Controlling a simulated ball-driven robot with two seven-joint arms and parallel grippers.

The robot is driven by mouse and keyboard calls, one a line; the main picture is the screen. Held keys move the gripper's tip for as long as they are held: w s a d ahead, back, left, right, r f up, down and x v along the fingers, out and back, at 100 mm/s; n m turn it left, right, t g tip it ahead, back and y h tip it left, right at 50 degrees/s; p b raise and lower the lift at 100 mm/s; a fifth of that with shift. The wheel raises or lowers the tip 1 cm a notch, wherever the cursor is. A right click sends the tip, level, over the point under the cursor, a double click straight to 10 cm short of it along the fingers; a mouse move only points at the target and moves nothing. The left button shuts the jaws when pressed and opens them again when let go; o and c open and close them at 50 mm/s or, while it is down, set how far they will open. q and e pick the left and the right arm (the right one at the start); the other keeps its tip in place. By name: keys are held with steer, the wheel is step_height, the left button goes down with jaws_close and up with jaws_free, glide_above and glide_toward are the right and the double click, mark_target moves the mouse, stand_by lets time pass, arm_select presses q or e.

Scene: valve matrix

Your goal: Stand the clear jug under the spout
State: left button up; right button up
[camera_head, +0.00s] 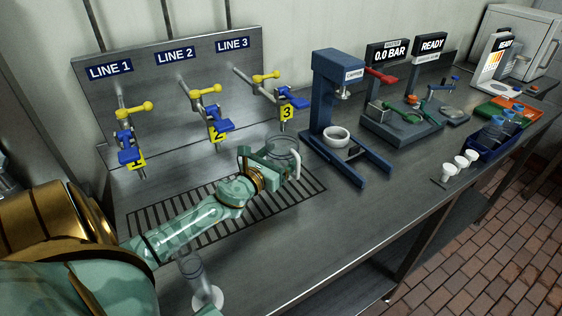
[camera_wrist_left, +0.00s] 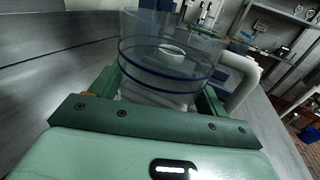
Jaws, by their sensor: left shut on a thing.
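The clear jug (camera_head: 284,147) has a white handle and stands upright at the far right end of the slotted drain grate (camera_head: 160,213). My left gripper (camera_head: 264,165) is shut on it. In the left wrist view the jug (camera_wrist_left: 170,50) sits between the jaws, with dark blue bands around it and its handle to the right. The LINE 3 spout (camera_head: 282,127) comes down just above the jug's rim in the head view. I cannot tell whether the jug's base touches the grate.
LINE 1 (camera_head: 132,150) and LINE 2 (camera_head: 211,120) valves hang to the left, with yellow and blue handles. A blue press stand (camera_head: 333,100) with a white bowl (camera_head: 336,137) is right of the jug. A clear cylinder (camera_head: 190,268) stands near the front edge.

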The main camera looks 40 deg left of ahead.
arm_select(q)
step_height(320, 180, down, 4)
steer(key=b, duration=0.3)
steer(key=shift+w, duration=0.15)
steer(key=shift+r, duration=0.25)
steer(key=shift+f, duration=0.2)
steer(key=o, duration=1)
